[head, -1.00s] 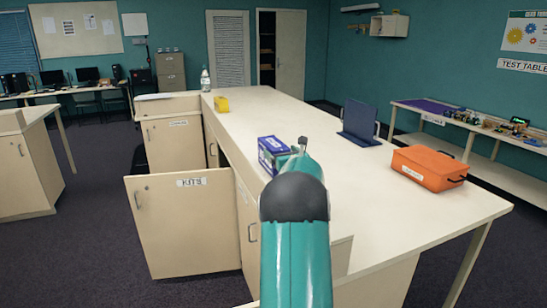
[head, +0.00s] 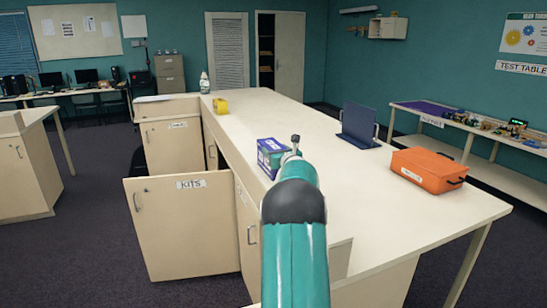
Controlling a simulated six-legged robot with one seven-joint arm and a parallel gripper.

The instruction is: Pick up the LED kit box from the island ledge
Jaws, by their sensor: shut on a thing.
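The LED kit box (head: 270,155), blue-purple with a white and green marked side, is near the left long edge of the island top (head: 400,205). My gripper (head: 291,153) is at the box's right side, mostly hidden behind my own teal arm. It is shut on the box. The fingertips and the box's lower right part are hidden from this view. I cannot tell whether the box is clear of the surface.
An orange case (head: 428,170) sits on the island to the right, with a dark blue stand (head: 359,125) behind it. A yellow object (head: 220,105) and a bottle (head: 204,82) are farther back. A cabinet door marked KITS (head: 185,225) stands open at left.

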